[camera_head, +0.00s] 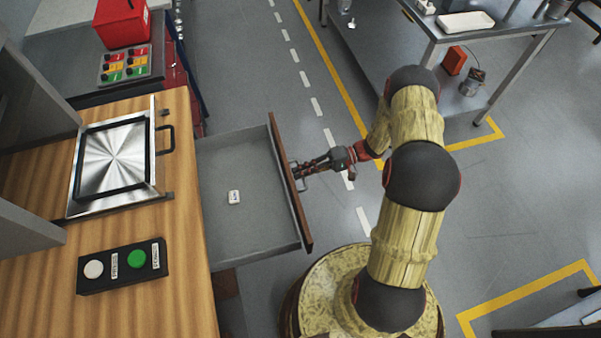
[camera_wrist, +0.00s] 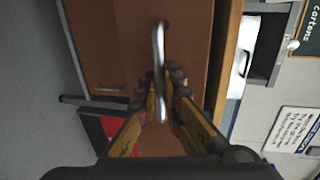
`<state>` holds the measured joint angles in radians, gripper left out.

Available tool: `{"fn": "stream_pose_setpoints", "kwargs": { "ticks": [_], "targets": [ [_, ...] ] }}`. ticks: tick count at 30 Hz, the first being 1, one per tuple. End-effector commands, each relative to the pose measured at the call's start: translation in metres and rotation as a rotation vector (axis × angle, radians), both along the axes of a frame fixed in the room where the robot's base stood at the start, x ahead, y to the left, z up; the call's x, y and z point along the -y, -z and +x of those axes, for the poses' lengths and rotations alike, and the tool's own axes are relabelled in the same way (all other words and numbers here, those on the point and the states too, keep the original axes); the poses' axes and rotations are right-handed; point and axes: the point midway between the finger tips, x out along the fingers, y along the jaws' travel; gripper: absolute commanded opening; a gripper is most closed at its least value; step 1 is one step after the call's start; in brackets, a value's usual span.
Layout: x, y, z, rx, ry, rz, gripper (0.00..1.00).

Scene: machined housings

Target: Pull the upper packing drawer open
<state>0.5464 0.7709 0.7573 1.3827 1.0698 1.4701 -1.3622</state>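The upper packing drawer (camera_head: 240,165) is pulled well out from the wooden cabinet in the head view. Its grey tray shows, with a small white labelled item (camera_head: 234,197) inside. Its brown front panel (camera_head: 287,185) faces my gripper. My gripper (camera_head: 302,170) is at the drawer's metal handle, outside the front. In the wrist view, the silver handle (camera_wrist: 158,45) runs down between the fingertips of my gripper (camera_wrist: 163,90). The fingers are closed about the handle; the exact contact is hard to see. The brown drawer front also shows there (camera_wrist: 190,35).
The wooden counter (camera_head: 170,290) carries a metal tray-like lid (camera_head: 112,155) and a button box (camera_head: 122,266). A red box (camera_head: 122,22) and a switch panel (camera_head: 124,65) stand behind. A grey workbench (camera_head: 380,30) is at the back right.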

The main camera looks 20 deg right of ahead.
Motion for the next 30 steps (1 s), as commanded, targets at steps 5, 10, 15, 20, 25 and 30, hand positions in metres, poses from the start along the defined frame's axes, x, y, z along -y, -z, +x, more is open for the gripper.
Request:
{"fn": "stream_pose_setpoints", "kwargs": {
  "ticks": [5,10,15,20,25,30],
  "targets": [
    [0.0,0.001,0.0,0.0,0.0,0.0,0.18],
    [0.0,0.0,0.0,0.0,0.0,0.0,0.25],
    [0.0,0.0,0.0,0.0,0.0,0.001,0.25],
    [0.005,-0.001,0.0,0.0,0.001,0.001,0.25],
    [0.029,-0.006,-0.001,0.001,0.004,0.001,0.25],
    [0.064,-0.013,-0.004,0.0,0.004,0.0,0.25]
  ]
}}
